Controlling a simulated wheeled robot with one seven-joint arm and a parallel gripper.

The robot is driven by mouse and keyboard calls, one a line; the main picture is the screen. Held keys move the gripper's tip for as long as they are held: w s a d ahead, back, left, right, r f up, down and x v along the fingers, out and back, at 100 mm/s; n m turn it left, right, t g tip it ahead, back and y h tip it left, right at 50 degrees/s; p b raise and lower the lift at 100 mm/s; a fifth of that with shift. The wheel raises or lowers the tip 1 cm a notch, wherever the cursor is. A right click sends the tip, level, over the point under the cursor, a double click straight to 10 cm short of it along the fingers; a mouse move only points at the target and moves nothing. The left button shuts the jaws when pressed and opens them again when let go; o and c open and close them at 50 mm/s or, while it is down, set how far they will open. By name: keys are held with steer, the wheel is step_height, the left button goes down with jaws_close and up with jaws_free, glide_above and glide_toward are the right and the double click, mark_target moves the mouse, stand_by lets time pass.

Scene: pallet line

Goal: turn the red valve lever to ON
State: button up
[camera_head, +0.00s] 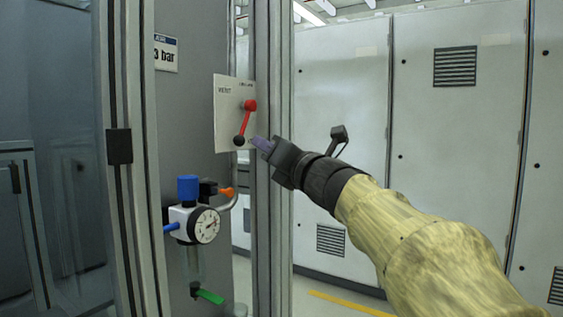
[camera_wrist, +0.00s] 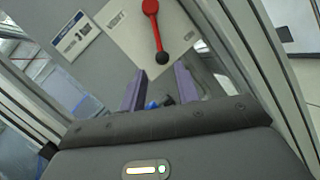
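The red valve lever (camera_head: 245,120) is mounted on a white plate (camera_head: 226,112) marked VENT at its left; the label at its upper right is too small to read. The lever hangs from a red hub down and slightly left to a black knob. My gripper (camera_head: 258,143) is just right of the knob in the head view, apart from it as far as I can tell. In the wrist view, the lever (camera_wrist: 155,30) lies ahead of my gripper (camera_wrist: 158,78), its knob beyond the gap between the purple fingers. The fingers stand apart with nothing held between them.
A vertical metal post (camera_head: 272,215) stands right beside the valve plate. Below are a regulator with a gauge (camera_head: 205,225), a blue knob (camera_head: 188,188) and a green lever (camera_head: 209,296). A sign reading 3 bar (camera_head: 165,54) is above left. Grey cabinets (camera_head: 455,130) stand at right.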

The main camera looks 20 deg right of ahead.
steer(key=v, duration=0.3)
steer(key=shift+s+d+f, duration=0.1)
steer(key=shift+s+f, duration=0.05)
steer(key=shift+s, duration=0.2)
